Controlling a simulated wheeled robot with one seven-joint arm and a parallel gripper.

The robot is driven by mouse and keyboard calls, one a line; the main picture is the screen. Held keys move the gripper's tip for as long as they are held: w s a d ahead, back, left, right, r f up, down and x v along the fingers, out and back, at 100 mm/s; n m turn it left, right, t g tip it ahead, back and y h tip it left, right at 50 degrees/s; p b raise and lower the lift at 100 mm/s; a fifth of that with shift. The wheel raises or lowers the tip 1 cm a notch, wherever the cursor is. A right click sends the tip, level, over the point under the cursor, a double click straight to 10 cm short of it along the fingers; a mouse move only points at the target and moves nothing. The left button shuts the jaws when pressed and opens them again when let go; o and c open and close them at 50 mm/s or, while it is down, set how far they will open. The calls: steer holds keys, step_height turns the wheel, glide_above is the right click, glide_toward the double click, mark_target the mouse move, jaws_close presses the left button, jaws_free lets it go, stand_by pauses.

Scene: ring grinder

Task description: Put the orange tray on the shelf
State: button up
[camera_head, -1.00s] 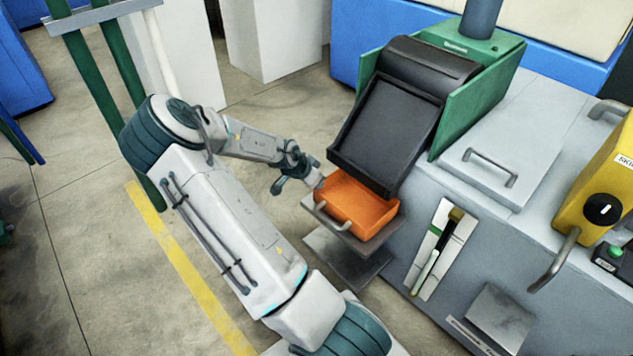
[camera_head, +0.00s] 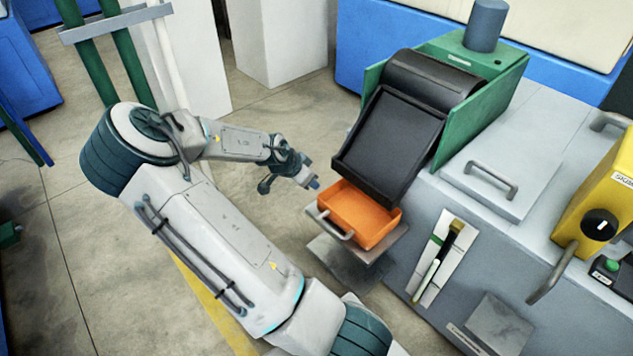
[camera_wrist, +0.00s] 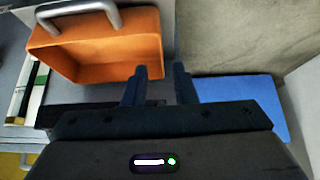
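The orange tray (camera_head: 360,213) is an open box with a grey bar handle on its front. It sits on a small grey ledge (camera_head: 392,240) on the machine's side, under the lower end of the black chute. My gripper (camera_head: 313,183) is up and to the left of the tray, apart from it. In the wrist view the tray (camera_wrist: 105,48) lies at upper left with its handle at the top. My gripper's two dark fingers (camera_wrist: 160,88) stand apart below and right of it, with nothing between them.
The black chute (camera_head: 390,145) slopes down above the tray between green side panels (camera_head: 485,110). A lower grey plate (camera_head: 345,262) lies below the ledge. A brush (camera_head: 440,258) hangs on the machine's side. A yellow control box (camera_head: 600,205) stands at right. Open floor lies left of the tray.

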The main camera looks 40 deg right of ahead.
steer(key=s+a+r+n+y, duration=0.3)
steer(key=a+r, duration=0.1)
steer(key=a, duration=0.5)
steer(key=s+a+r+n+y, duration=0.3)
steer(key=s+a+n+y, duration=0.1)
steer(key=a, duration=0.4)
steer(key=s+a+r+n+t, duration=0.1)
steer(key=s+a+r+n, duration=0.6)
steer(key=s+r+n, duration=0.3)
step_height(320, 180, up, 2)
steer(key=shift+s+a+r+p, duration=0.15)
steer(key=shift+s+a+p, duration=0.25)
steer(key=shift+s, duration=0.55)
step_height(320, 180, up, 22)
steer(key=t+p, duration=0.1)
steer(key=p, duration=1.8)
steer(key=shift+a+f, duration=0.2)
steer(key=shift+a, duration=0.05)
